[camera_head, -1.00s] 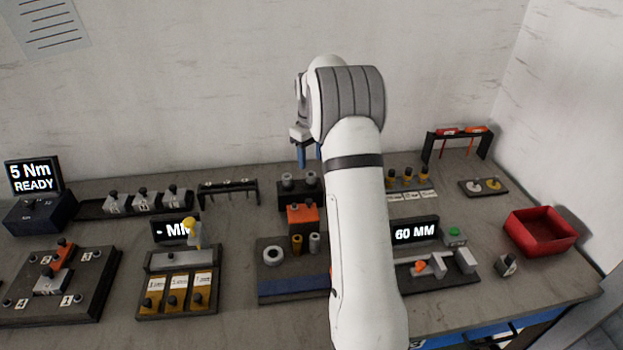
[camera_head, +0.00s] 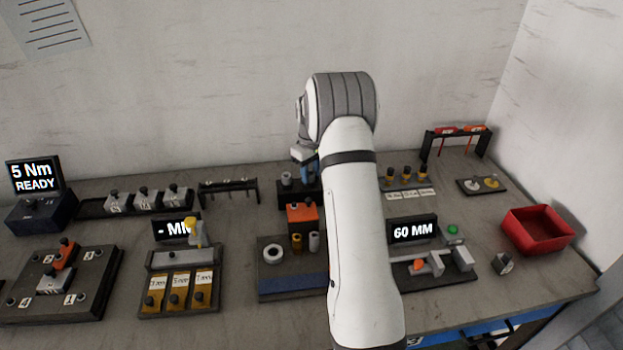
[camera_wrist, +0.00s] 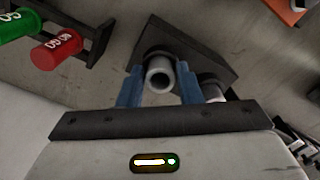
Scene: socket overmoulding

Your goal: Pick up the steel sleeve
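A grey steel sleeve (camera_wrist: 160,74), a hollow tube, sits in a black block (camera_wrist: 205,50) in the wrist view. My gripper (camera_wrist: 160,88) has its two blue fingers on either side of this sleeve, with a small gap showing at each side. It is open. A second grey cylinder (camera_wrist: 212,90) stands in the block just right of the right finger. In the head view my gripper (camera_head: 308,172) is low over the black block (camera_head: 290,195). One grey sleeve (camera_head: 286,179) shows at its left; the other is hidden behind my gripper and arm.
An orange block (camera_head: 302,214) stands in front of the black block. A black rack (camera_head: 230,190) stands left. Red and green cylinders (camera_wrist: 58,50) hang close by in the wrist view.

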